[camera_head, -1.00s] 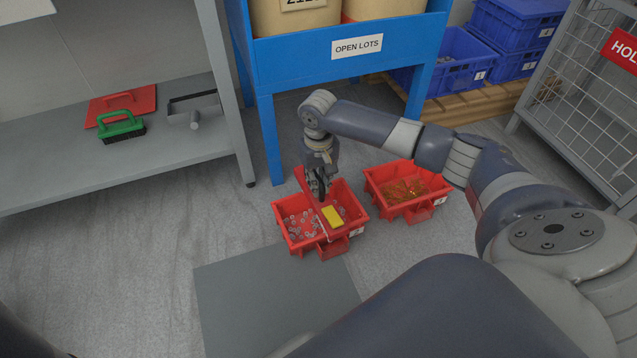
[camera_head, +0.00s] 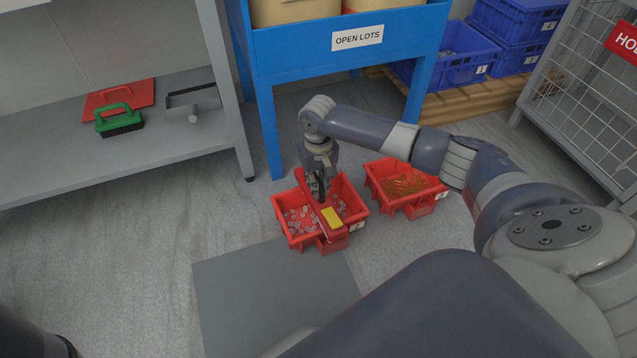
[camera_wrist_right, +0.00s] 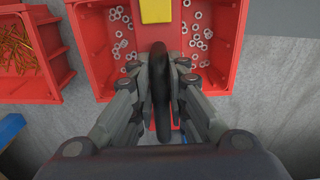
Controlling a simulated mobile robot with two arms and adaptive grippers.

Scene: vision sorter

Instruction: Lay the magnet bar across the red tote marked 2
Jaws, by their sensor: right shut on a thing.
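The magnet bar is red with a yellow patch (camera_head: 332,217) and a dark handle (camera_wrist_right: 160,88). My right gripper (camera_head: 318,190) is shut on the handle, which stands between the fingers in the right wrist view (camera_wrist_right: 160,95). The bar spans the left red tote (camera_head: 283,226) from back to front, at or just above its rims. I cannot tell if it touches them. Small pale rings lie in this tote on both sides of the bar. Its white label is too small to read. My left gripper is out of view.
A second red tote (camera_head: 423,204) with copper-coloured pieces stands close on the right. A blue rack (camera_head: 307,58) is behind. A grey mat (camera_head: 262,295) lies in front. A shelf (camera_head: 60,160) at left holds a green-handled brush (camera_head: 119,123) and a dustpan (camera_head: 193,105).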

